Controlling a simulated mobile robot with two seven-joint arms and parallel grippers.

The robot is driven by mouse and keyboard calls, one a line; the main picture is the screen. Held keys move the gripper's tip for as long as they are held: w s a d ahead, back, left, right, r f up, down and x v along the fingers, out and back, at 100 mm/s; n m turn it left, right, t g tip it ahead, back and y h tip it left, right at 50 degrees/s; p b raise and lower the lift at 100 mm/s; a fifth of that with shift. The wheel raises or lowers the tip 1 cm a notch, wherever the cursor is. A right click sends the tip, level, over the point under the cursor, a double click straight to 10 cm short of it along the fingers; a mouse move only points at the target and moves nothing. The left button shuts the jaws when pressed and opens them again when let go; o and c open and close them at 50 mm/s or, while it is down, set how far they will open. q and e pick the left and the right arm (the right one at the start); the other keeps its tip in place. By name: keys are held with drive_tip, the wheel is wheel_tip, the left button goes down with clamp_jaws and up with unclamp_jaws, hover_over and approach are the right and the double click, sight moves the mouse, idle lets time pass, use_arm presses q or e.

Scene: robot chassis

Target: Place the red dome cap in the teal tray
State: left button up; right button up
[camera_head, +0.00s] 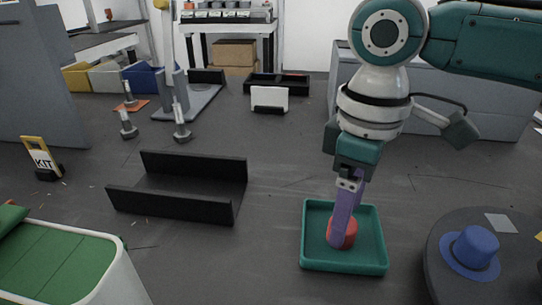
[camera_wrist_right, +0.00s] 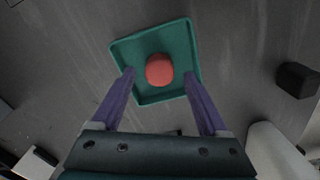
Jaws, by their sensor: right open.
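The red dome cap (camera_head: 349,234) sits inside the teal tray (camera_head: 314,265), which lies on the dark floor in the head view. In the right wrist view the red dome cap (camera_wrist_right: 159,70) is near the middle of the teal tray (camera_wrist_right: 190,37). My right gripper (camera_head: 343,238) points down over the tray, its purple fingers partly covering the cap in the head view. My left gripper is not in view.
A round dark table with a blue hat (camera_head: 474,249) stands right of the tray. A black open channel (camera_head: 185,185) lies to the left. A white bin with a green top (camera_head: 50,262) fills the lower left. Floor between channel and tray is clear.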

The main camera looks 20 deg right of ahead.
wheel_tip(320, 180, up, 9)
drive_tip(key=p, duration=0.2)
drive_tip(key=s+a+f+y, duration=0.1)
drive_tip(key=s+a+f, duration=0.1)
drive_tip(key=a, duration=0.1)
drive_tip(key=s+a+f+t, duration=0.1)
drive_tip(key=s+a+f, duration=0.1)
drive_tip(key=a, duration=0.1)
drive_tip(key=s+a+f+y, duration=0.1)
drive_tip(key=s+a+f, duration=0.1)
drive_tip(key=a, duration=0.2)
drive_tip(key=shift+s+a+f+t+y, duration=0.1)
drive_tip(key=shift+s+f+t+y, duration=0.05)
drive_tip(key=shift+s+t+y, duration=0.2)
drive_tip(key=s, duration=0.1)
drive_tip(key=s+m+t, duration=0.1)
drive_tip(key=s+f+m, duration=0.1)
drive_tip(key=shift+s+d, duration=0.25)
drive_tip(key=shift+s, duration=0.1)
drive_tip(key=s+d+m, duration=0.1)
drive_tip(key=s+d, duration=0.1)
drive_tip(key=s+d+m+h, duration=0.1)
drive_tip(key=d, duration=0.1)
drive_tip(key=s+d+m+t+h, duration=0.1)
drive_tip(key=s+d, duration=0.1)
drive_tip(key=shift+s+d+f+h, duration=0.2)
drive_tip(key=shift+s+d+h, duration=0.05)
drive_tip(key=shift+s+d, duration=0.1)
